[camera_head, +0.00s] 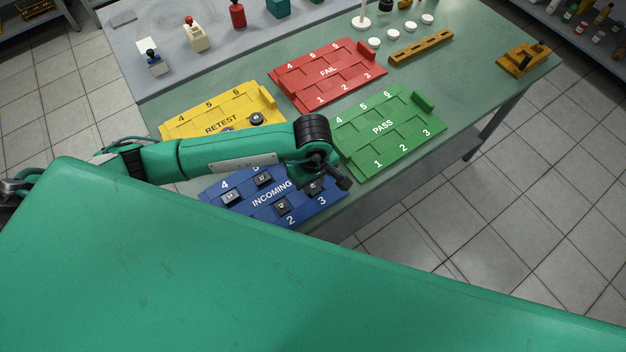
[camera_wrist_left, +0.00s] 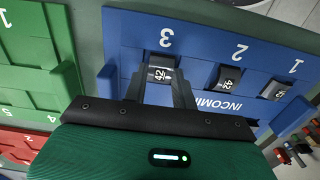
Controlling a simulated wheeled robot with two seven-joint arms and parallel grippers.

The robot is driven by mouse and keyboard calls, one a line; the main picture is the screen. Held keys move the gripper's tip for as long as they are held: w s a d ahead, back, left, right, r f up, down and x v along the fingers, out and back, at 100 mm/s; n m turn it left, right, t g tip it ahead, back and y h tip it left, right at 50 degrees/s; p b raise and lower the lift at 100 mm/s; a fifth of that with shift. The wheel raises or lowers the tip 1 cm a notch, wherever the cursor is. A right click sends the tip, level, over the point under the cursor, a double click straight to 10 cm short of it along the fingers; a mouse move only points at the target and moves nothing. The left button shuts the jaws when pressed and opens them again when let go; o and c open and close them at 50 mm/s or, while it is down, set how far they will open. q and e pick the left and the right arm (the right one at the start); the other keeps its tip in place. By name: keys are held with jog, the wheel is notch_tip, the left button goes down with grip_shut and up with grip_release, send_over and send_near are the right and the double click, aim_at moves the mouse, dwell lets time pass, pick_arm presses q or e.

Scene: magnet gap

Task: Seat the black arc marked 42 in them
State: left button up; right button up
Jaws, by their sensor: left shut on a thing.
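A black arc marked 42 (camera_wrist_left: 160,73) is at position 3 of the blue INCOMING tray (camera_wrist_left: 125,52). My left gripper (camera_wrist_left: 162,84) is shut on it, one finger on each side, with its label facing the wrist camera. In the head view the left gripper (camera_head: 338,180) is over the near right part of the blue tray (camera_head: 243,212), and the arm partly hides that spot. Whether the arc still touches the tray is unclear. My right gripper is not in view.
Other black arcs (camera_head: 283,206) lie in the blue tray. A green PASS tray (camera_head: 408,128), a red FAIL tray (camera_head: 300,90) and a yellow RETEST tray (camera_head: 190,117) are beside it. An orange fixture (camera_head: 520,64) and a slotted bar (camera_head: 420,47) stand farther right.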

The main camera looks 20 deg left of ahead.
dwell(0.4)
pick_arm(q)
jog(key=shift+f+b, duration=0.15)
jog(key=shift+b, duration=0.15)
jog(key=o, duration=1)
jog(key=c, duration=0.5)
jog(key=shift+r+p, duration=1.1)
jog(key=shift+r, duration=1.15)
jog(key=shift+o, duration=0.3)
